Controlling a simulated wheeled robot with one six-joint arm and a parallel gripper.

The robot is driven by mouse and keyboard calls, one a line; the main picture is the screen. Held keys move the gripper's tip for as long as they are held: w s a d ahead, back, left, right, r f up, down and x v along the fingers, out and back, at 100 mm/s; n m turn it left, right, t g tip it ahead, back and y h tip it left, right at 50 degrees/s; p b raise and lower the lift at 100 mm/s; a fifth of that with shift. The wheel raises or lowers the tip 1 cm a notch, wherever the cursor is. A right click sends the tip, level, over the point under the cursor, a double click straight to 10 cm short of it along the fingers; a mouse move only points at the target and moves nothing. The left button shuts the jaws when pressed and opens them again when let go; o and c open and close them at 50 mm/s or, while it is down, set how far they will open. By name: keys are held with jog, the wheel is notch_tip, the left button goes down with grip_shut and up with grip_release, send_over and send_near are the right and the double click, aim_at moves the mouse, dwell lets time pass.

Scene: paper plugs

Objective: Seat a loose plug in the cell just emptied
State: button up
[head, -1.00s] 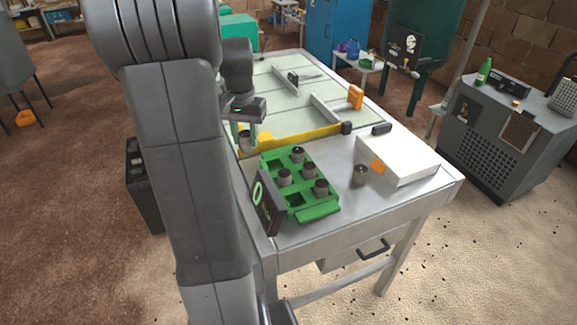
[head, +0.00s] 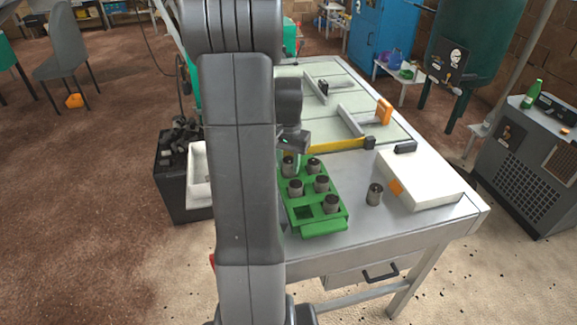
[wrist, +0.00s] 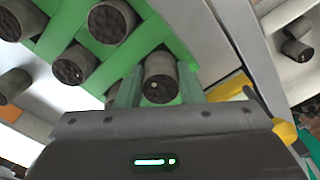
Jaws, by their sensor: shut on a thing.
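My gripper (wrist: 158,90) is shut on a dark grey cylindrical plug (wrist: 160,70). In the head view this held plug (head: 289,168) is at the back-left cell of the green tray (head: 323,228), upright. I cannot tell whether it is fully down in the cell. Several other plugs sit in the tray, among them one at the back right (head: 314,165) and one at the front right (head: 331,204). The front-left cell (head: 304,212) is empty. A loose plug (head: 375,195) stands on the table right of the tray.
A white box with an orange label (head: 425,182) lies right of the loose plug. A yellow bar (head: 340,145) runs behind the tray. Bare table (head: 385,222) lies at the front.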

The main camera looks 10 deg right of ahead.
aim_at(287, 177)
jog(key=shift+f, duration=0.95)
jog(key=shift+f, duration=0.2)
jog(key=shift+s+a+f+b, duration=0.15)
jog(key=shift+s+f+b, duration=0.15)
jog(key=shift+f+b, duration=0.2)
jog(key=o, duration=1)
jog(key=shift+a+f, duration=0.1)
jog(key=shift+f, duration=0.05)
jog(key=r, duration=1.3)
jog(key=shift+w+d+r, duration=0.25)
jog(key=shift+w+r, duration=0.1)
